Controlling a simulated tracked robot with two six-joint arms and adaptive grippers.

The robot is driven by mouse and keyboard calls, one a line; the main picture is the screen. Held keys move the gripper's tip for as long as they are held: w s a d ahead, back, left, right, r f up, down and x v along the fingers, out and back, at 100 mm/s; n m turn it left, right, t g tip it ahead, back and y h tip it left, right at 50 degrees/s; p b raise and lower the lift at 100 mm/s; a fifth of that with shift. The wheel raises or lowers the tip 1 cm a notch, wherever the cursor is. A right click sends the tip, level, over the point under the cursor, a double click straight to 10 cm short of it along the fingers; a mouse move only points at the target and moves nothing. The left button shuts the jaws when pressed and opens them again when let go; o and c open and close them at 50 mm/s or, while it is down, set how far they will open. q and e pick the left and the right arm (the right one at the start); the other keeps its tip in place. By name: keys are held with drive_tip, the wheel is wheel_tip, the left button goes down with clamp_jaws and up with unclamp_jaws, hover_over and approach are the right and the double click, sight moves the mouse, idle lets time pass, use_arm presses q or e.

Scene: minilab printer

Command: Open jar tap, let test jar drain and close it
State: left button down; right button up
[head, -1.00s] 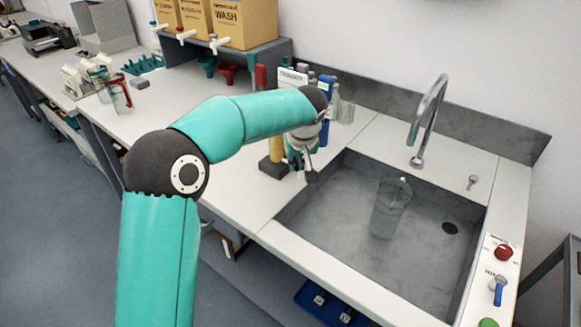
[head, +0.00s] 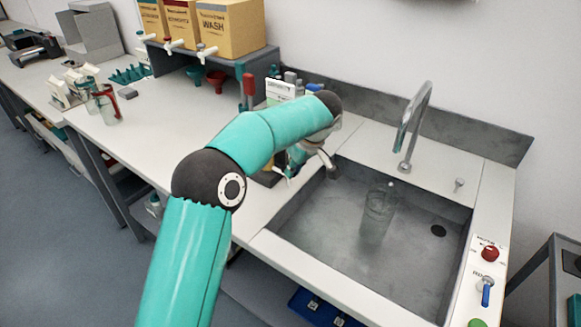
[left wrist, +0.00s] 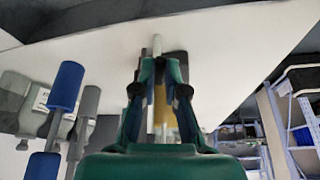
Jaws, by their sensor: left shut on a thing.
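A clear jar (head: 378,212) stands upright in the grey sink basin (head: 325,225), below the tall curved metal faucet (head: 412,125). I cannot make out a tap on the jar. My left gripper (head: 300,160) is over the counter at the sink's left edge, left of the jar and apart from it. In the left wrist view its fingers (left wrist: 160,65) are shut on a thin pale rod (left wrist: 157,43); I cannot tell what the rod belongs to. My own forearm hides part of the gripper in the head view. My right gripper is not in view.
Blue-capped tools (left wrist: 67,86) stand beside the gripper. A red knob (head: 490,253) and blue lever (head: 486,290) sit right of the sink. Boxes with white taps (head: 232,28) stand on a shelf at the back. A red-handled jug (head: 106,105) is far left.

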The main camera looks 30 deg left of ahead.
use_arm(q)
drive_tip(key=shift+d, duration=0.1)
drive_tip(key=c, duration=1.2)
unclamp_jaws()
drive_tip(key=shift+w, duration=0.1)
drive_tip(key=shift+r, duration=0.1)
drive_tip(key=shift+v, duration=5.85)
